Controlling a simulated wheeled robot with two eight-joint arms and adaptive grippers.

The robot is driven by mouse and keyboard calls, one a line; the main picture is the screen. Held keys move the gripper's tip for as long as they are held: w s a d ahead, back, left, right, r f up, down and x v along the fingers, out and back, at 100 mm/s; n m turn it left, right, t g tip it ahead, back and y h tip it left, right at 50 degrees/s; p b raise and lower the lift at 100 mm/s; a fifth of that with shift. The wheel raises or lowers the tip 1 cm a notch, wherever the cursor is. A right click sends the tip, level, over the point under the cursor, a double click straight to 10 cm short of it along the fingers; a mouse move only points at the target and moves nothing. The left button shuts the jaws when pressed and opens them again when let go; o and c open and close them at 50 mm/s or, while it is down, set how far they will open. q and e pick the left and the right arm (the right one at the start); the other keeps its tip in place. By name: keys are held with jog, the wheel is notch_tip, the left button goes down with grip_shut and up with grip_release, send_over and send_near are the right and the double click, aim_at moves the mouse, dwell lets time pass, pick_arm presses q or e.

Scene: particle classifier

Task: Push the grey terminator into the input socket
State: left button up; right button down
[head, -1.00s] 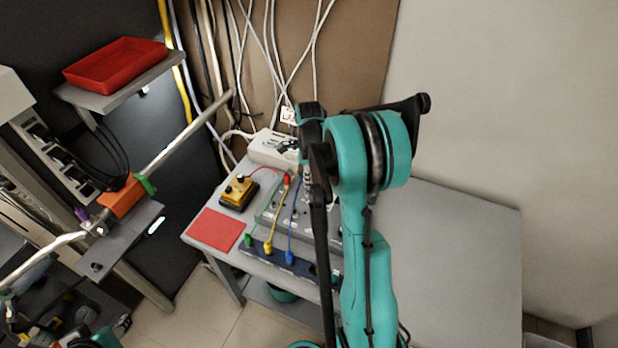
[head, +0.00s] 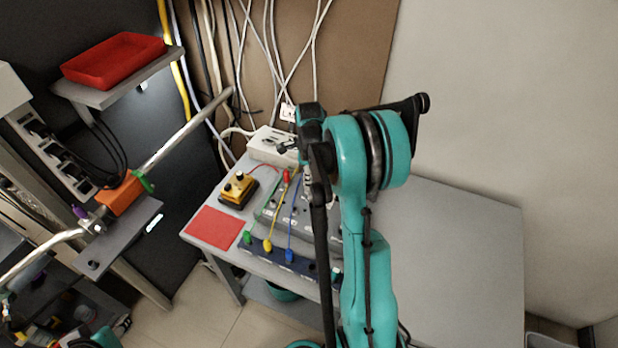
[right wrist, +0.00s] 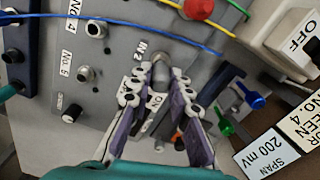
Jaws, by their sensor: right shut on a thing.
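The grey terminator (right wrist: 159,72) is a short grey cylinder in the right wrist view. It stands at the face of the grey panel (right wrist: 112,62), beside the "IN 2" label. My right gripper (right wrist: 160,84) is shut on it, with a fingertip on each side. The socket is hidden behind the terminator and fingers, so I cannot tell how deep it sits. In the head view my right gripper (head: 307,178) is over the grey instrument box (head: 322,228), partly hidden by my own arm. My left gripper does not show.
Blue and yellow leads cross the panel near the gripper. A red plug (right wrist: 197,8), blue and green clips (right wrist: 250,97) and a white switch box (right wrist: 290,38) are close by. The yellow box (head: 238,190) and red mat (head: 214,228) lie left. The table's right side (head: 450,250) is clear.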

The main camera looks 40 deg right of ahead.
jog(key=shift+f+b, duration=0.5)
jog(key=shift+f, duration=0.2)
jog(key=c, duration=1.3)
grip_release()
jog(key=shift+c, duration=0.2)
jog(key=shift+r, duration=0.1)
notch_tip(320, 180, up, 12)
jog(key=shift+f, duration=0.1)
